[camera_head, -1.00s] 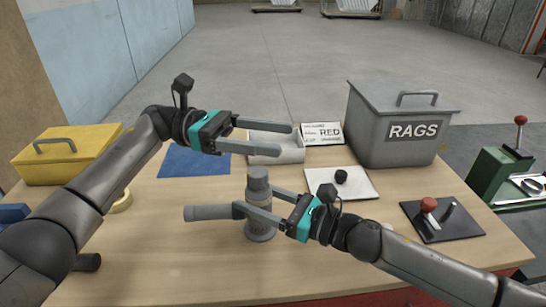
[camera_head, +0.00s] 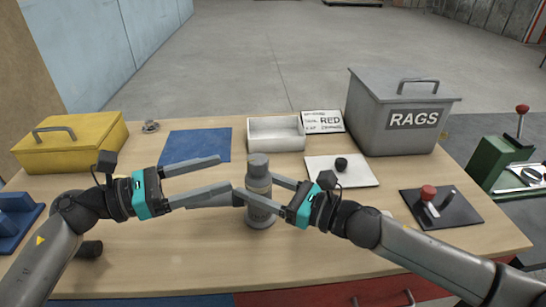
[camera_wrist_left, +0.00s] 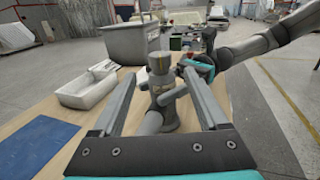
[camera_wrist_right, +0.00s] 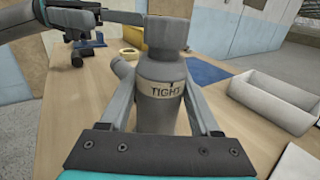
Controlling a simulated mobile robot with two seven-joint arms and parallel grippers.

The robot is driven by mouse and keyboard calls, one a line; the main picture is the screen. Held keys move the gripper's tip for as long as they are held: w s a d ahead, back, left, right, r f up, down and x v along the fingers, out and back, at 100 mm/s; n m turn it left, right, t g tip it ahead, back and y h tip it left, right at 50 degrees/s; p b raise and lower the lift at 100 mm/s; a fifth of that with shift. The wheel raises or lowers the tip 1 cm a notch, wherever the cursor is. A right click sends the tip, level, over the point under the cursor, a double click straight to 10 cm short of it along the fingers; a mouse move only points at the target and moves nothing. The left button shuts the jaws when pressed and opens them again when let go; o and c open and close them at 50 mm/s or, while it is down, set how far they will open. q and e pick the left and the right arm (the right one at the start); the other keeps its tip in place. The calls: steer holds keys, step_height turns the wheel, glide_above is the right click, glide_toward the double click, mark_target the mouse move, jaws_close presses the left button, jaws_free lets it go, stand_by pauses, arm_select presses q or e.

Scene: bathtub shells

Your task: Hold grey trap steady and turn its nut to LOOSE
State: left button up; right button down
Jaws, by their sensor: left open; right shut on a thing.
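The grey trap (camera_head: 260,210) stands upright on the table, its side pipe (camera_head: 212,201) pointing left. Its round nut (camera_head: 258,165) is on top; it also shows in the left wrist view (camera_wrist_left: 160,62). In the right wrist view, a cream band reading TIGHT (camera_wrist_right: 163,91) faces the camera below the nut (camera_wrist_right: 166,36), with a small dark mark over the word. My right gripper (camera_head: 256,187) is shut on the trap's body from the right. My left gripper (camera_head: 225,173) is open and empty, left of the nut, fingers pointing towards it. I cannot tell whether a finger touches the nut.
A white open bin (camera_head: 276,146), a blue mat (camera_head: 195,147) and a RED card (camera_head: 323,122) lie behind the trap. The grey RAGS box (camera_head: 400,115) is back right; a white pad with a black knob (camera_head: 343,171) is nearer. The yellow box (camera_head: 70,146) is far left.

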mark_target(258, 163)
arm_select(q)
steer(key=x, duration=1.2)
steer(key=shift+a, duration=0.1)
steer(key=shift+c, duration=0.3)
steer(key=shift+f, duration=0.1)
jaws_close()
